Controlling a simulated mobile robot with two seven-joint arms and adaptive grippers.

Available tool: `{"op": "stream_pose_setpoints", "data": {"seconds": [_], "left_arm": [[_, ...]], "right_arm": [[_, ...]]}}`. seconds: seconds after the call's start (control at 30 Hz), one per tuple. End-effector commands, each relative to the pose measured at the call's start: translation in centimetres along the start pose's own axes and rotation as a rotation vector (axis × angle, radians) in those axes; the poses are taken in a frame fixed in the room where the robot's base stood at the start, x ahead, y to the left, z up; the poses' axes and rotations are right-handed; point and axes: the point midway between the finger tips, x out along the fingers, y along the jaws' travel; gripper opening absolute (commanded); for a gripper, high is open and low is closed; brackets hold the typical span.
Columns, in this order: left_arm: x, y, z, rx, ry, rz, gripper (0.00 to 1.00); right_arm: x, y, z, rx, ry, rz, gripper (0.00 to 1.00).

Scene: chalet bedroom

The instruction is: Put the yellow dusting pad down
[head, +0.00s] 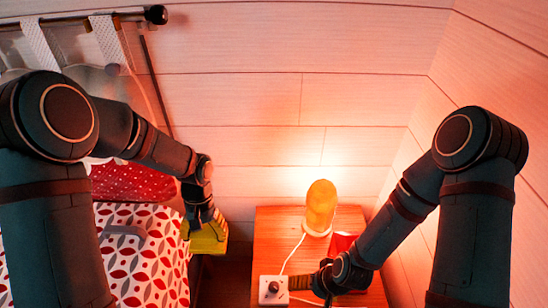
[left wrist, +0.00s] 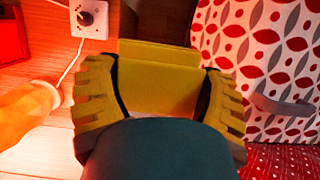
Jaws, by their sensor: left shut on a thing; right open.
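The yellow dusting pad (head: 209,241) is held in my left gripper (head: 205,220), over the gap between the bed and the nightstand. In the left wrist view the pad (left wrist: 158,82) sits between the two ridged fingers, which close on it from both sides. My right gripper (head: 308,281) is open, low over the nightstand (head: 273,232), beside a white box with a dark knob (head: 272,289). Its fingertips are small and dark, so I cannot tell if they touch the box.
A glowing orange lamp (head: 320,207) with a white cord stands on the nightstand. A red object (head: 342,243) lies by it, partly behind my right arm. The bed (head: 140,260) with red-and-white patterned bedding is on the left. Plank walls close off the back and right.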

Motion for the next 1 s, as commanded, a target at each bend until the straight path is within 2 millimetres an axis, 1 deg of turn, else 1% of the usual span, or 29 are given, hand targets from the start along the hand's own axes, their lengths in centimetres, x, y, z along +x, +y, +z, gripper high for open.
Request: {"op": "stream_pose_setpoints", "data": {"seconds": [0.07, 0.17, 0.27, 0.5, 0.67, 0.8, 1.0], "left_arm": [[0.0, 0.1, -0.2, 0.017, 0.001, -0.005, 0.35], [0.2, 0.4, -1.2, 0.091, 0.0, -0.029, 0.35], [0.4, 1.0, -3.0, 0.237, 0.0, -0.076, 0.35], [1.1, 3.5, -8.8, 0.749, 0.0, -0.236, 0.35], [1.7, 5.5, -12.4, 1.096, -0.002, -0.345, 0.35], [2.3, 7.5, -15.2, 1.398, -0.002, -0.439, 0.35], [3.2, 10.7, -18.9, 1.824, 0.0, -0.572, 0.35]], "right_arm": [[0.0, 0.0, 0.0, 0.0, 0.0, 0.0, 0.91], [-0.1, 0.0, 0.0, 0.0, 0.0, 0.0, 0.91], [-0.1, -0.1, 0.0, 0.0, 0.0, 0.0, 0.91], [-0.3, -0.1, 0.0, 0.0, -0.002, 0.0, 0.91], [-0.5, -0.2, 0.1, 0.0, -0.002, 0.0, 0.91], [-0.6, -0.2, 0.1, 0.0, -0.003, 0.0, 0.91], [-0.8, -0.3, 0.1, 0.001, -0.004, 0.0, 0.91]]}}
